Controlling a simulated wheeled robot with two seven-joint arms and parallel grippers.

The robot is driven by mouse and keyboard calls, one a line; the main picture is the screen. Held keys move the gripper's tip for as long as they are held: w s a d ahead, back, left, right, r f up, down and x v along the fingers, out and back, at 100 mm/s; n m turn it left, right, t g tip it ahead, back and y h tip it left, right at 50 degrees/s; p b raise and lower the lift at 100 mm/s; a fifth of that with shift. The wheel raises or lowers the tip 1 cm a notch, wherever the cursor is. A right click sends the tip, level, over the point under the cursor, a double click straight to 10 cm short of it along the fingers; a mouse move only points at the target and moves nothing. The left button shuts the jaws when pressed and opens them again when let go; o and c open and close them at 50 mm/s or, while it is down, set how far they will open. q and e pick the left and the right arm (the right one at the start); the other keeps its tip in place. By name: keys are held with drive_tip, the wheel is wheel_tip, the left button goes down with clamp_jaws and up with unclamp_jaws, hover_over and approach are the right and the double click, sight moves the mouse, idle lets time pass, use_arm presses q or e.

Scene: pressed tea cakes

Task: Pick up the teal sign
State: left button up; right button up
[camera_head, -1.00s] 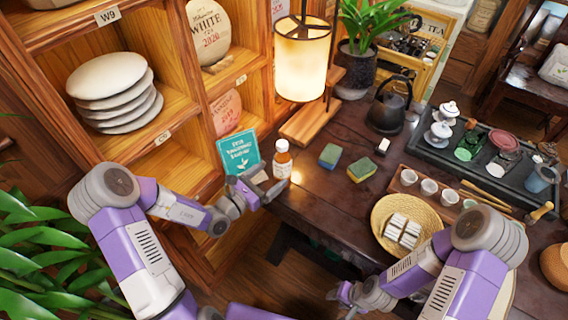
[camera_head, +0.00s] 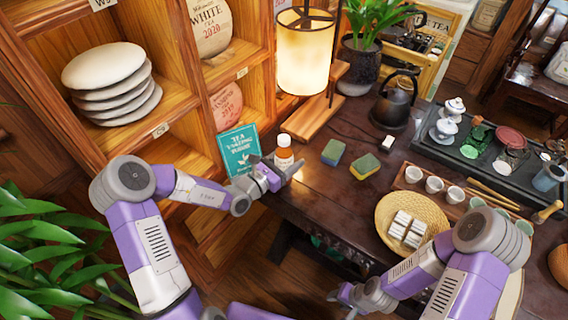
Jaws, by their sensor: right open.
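The teal sign (camera_head: 239,150) stands upright near the table's left edge, in front of the wooden shelf. Its lower right part is close to my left gripper (camera_head: 281,172). My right gripper (camera_head: 343,294) is open and empty, low in front of the table, far from the sign.
A lit lamp (camera_head: 305,55) stands behind the bottle. Two sponges (camera_head: 333,152) (camera_head: 365,166) lie to the right. A round woven tray (camera_head: 390,205), a cup tray (camera_head: 408,178) and a black kettle (camera_head: 394,105) are further right. The shelf (camera_head: 180,90) borders the left side.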

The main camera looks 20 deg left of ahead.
use_arm(q)
drive_tip(key=shift+r, duration=0.1)
drive_tip(key=c, duration=0.9)
